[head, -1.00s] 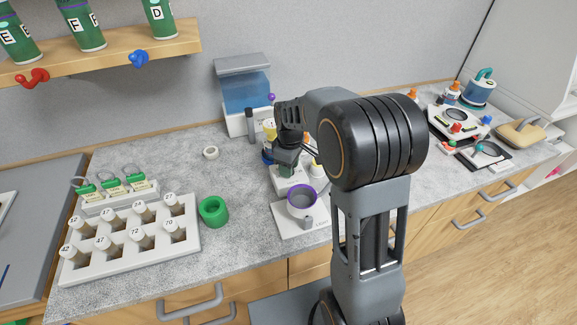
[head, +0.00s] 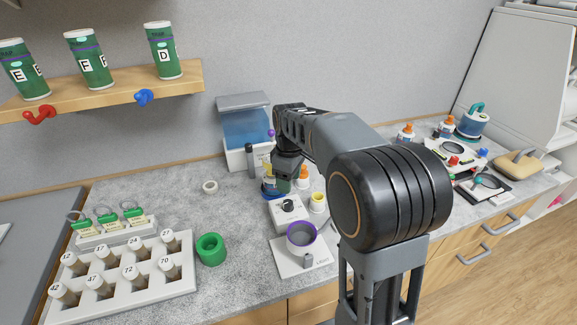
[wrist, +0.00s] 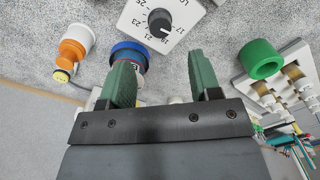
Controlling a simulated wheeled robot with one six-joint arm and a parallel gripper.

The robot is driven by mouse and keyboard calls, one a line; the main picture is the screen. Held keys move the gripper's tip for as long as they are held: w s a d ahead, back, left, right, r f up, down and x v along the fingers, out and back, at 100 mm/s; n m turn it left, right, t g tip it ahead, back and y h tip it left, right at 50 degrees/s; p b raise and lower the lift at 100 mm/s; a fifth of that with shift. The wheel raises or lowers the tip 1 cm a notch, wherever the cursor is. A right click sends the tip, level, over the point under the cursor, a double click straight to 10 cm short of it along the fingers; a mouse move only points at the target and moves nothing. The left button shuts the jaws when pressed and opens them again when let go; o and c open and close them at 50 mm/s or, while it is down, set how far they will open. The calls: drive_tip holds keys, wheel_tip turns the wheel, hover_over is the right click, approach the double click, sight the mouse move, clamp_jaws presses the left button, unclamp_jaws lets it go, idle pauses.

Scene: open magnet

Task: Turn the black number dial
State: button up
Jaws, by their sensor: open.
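The black number dial (head: 288,205) sits on a small white box (head: 287,216) on the counter. In the wrist view the dial (wrist: 160,20) shows at the top, with printed numbers from 17 to 25 around it. My gripper (wrist: 160,62) is open and empty, its two green fingers apart. In the wrist view the dial lies beyond the fingertips, roughly centred between them and not touched. In the head view my gripper (head: 285,168) is partly hidden by my arm, above and behind the box.
A blue-rimmed container (wrist: 130,50) and an orange-capped bottle (wrist: 75,45) are close to the left finger in the wrist view. A green ring (head: 211,249) and a vial rack (head: 125,280) are left.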

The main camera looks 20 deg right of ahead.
drive_tip(key=shift+r, duration=2.45)
drive_tip(key=shift+w, duration=0.1)
drive_tip(key=s+f+m+t, duration=0.1)
drive_tip(key=s+f+m, duration=0.1)
drive_tip(key=s, duration=0.3)
drive_tip(key=s+f+m+t, duration=0.1)
drive_tip(key=s+f+m, duration=0.1)
drive_tip(key=s+m, duration=0.2)
drive_tip(key=s+f+m+t, duration=0.1)
drive_tip(key=s+f+m, duration=0.1)
drive_tip(key=s, duration=0.6)
drive_tip(key=shift+s+a+m+t, duration=0.2)
drive_tip(key=shift+a+m+t, duration=0.15)
drive_tip(key=shift+m, duration=0.45)
drive_tip(key=shift+r+t, duration=0.25)
drive_tip(key=shift+r, duration=0.15)
drive_tip(key=shift+c, duration=0.3)
